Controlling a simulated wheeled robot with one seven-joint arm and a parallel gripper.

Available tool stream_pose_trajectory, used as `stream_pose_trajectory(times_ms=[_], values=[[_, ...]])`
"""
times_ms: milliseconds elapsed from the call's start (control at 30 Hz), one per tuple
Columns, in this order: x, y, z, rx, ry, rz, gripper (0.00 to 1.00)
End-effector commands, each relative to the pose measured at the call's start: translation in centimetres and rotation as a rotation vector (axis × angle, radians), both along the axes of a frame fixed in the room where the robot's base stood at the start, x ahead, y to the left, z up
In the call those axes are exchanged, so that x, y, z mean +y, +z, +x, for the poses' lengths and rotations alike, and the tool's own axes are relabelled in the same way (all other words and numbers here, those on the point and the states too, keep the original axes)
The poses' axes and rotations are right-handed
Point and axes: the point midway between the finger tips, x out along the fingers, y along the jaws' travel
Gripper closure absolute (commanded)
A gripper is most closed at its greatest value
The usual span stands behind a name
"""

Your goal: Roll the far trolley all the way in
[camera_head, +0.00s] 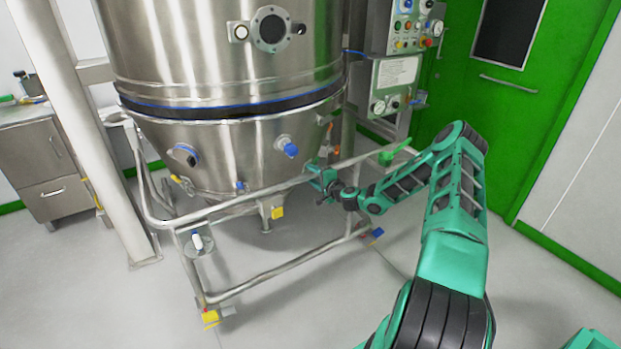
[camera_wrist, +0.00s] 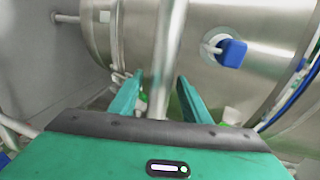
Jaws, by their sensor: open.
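The trolley (camera_head: 230,207) is a tubular steel frame around a conical steel bowl (camera_head: 235,150), under a large steel vessel (camera_head: 190,40). Its top rail runs across the front, with a lower rail (camera_head: 290,277) below it. My gripper (camera_head: 322,180) is at the right part of the top rail. In the wrist view the rail (camera_wrist: 168,50) passes between the two green fingers of my gripper (camera_wrist: 160,88), which are apart. I cannot tell whether either finger touches the rail. The bowl wall (camera_wrist: 260,25) is close behind. Only one trolley is in view.
A control panel (camera_head: 398,75) stands right of the vessel, before a green door (camera_head: 505,90). A steel post (camera_head: 90,130) stands at the trolley's left, with a cabinet (camera_head: 45,165) beyond. The floor (camera_head: 300,320) in front is clear. Yellow-tagged casters (camera_head: 210,316) are at the frame's feet.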

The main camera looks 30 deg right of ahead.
Motion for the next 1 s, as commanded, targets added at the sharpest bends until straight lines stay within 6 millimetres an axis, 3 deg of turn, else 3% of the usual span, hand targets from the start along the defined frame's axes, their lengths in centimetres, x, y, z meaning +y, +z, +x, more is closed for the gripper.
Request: stream_pose_trajectory(times_ms=[333,500,667,1000], values=[[0.1,-0.1,0.3,0.001,0.001,0.0,0.59],[0.1,-0.1,0.3,0.001,0.001,-0.001,1.0],[0.1,-0.1,0.4,0.002,0.001,-0.001,1.0],[0.2,0.0,3.4,-0.001,0.002,-0.002,1.0]])
